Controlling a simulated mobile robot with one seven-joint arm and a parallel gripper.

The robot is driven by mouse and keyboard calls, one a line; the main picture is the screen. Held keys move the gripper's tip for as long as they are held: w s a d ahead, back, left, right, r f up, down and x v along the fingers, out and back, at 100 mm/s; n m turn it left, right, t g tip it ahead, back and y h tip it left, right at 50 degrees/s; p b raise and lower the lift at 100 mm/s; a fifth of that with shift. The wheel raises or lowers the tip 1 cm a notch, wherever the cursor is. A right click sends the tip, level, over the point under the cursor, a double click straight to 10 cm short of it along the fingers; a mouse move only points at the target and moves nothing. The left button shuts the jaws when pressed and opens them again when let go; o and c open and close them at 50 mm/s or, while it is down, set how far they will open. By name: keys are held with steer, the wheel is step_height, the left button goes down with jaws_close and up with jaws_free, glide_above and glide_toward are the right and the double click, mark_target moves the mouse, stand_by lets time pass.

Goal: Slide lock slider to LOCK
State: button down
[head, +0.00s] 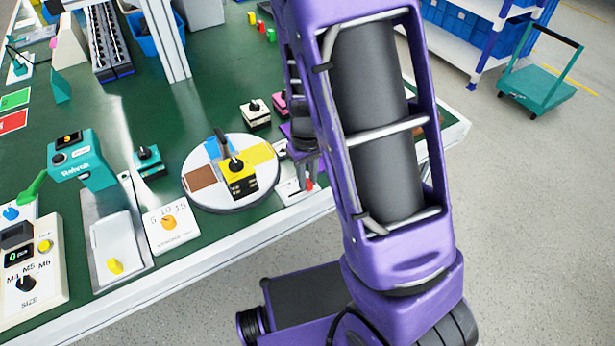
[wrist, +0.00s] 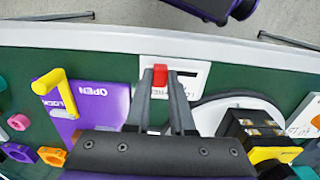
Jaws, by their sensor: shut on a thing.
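The lock slider is a small white plate (head: 288,193) with a red knob (head: 309,184), at the front edge of the green table in the head view. In the wrist view the red knob (wrist: 160,74) stands at the left of the white plate (wrist: 203,70), and a slot runs to the right of it. My gripper (wrist: 161,82) is shut on the red knob, one grey finger on each side. In the head view my gripper (head: 307,176) comes down at the plate, partly behind my purple arm. The plate's lettering is mostly hidden by the fingers.
A white turntable (head: 232,205) with a yellow-and-black block (head: 238,180) stands close by. In the wrist view a purple panel (wrist: 108,100) marked OPEN and LOCK, with a yellow handle (wrist: 55,88), is at the left. The floor beyond the table edge is clear near my gripper.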

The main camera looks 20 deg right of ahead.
mark_target(291, 196)
stand_by(0.3)
steer(key=shift+s+a+p, duration=0.25)
steer(key=shift+a, duration=0.85)
steer(key=shift+s+a+p, duration=0.25)
steer(key=shift+a, duration=0.85)
steer(key=c, duration=0.8)
jaws_free()
steer(key=shift+o, duration=0.2)
steer(key=shift+r, duration=0.15)
step_height(291, 196, up, 17)
steer(key=p, duration=0.3)
steer(key=shift+p, duration=0.3)
steer(key=shift+r, duration=0.1)
